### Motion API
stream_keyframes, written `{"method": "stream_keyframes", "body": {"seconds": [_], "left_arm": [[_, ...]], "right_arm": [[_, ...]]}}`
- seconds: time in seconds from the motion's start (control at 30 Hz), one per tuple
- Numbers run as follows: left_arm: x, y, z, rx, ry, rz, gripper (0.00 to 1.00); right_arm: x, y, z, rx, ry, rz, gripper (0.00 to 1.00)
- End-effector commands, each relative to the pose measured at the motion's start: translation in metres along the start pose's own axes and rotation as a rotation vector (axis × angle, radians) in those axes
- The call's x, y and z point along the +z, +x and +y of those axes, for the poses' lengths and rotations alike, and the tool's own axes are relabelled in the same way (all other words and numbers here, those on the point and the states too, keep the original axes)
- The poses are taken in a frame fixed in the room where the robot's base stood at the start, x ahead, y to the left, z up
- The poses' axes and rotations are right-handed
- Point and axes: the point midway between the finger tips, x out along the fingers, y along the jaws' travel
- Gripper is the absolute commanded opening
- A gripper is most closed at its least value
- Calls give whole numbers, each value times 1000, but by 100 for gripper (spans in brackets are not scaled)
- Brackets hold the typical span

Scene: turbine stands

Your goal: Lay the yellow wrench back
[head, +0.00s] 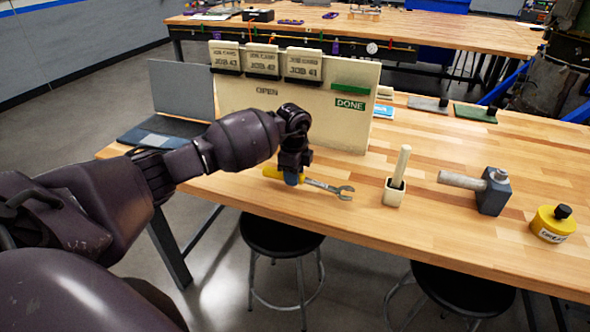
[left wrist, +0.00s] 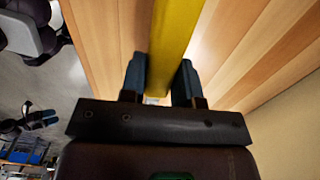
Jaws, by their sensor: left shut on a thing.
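The yellow wrench has a yellow handle and a grey open-ended head (head: 343,191). In the head view it is at the near left part of the wooden table (head: 440,225), in front of the job board. My left gripper (head: 292,178) is shut on its yellow handle, pointing down. In the left wrist view the yellow handle (left wrist: 174,45) runs between the two blue-grey fingers of the left gripper (left wrist: 162,80). I cannot tell whether the wrench touches the table or is just above it. My right gripper is in neither view.
A job board (head: 350,130) with cards stands behind the gripper, a laptop (head: 165,130) left of it. Stools (head: 280,235) stand at the near edge.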

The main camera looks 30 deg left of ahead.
Motion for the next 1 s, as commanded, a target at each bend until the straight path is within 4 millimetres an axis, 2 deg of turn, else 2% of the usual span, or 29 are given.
{"method": "stream_keyframes", "body": {"seconds": [0.2, 0.6, 1.0], "left_arm": [[0, 12, -1, -2, 0, 0, 0], [0, 13, -1, -3, 0, 0, 0], [0, 19, -1, -2, 0, 0, 0]], "right_arm": [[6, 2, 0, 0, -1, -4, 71], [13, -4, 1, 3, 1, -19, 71], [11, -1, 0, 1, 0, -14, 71]]}}
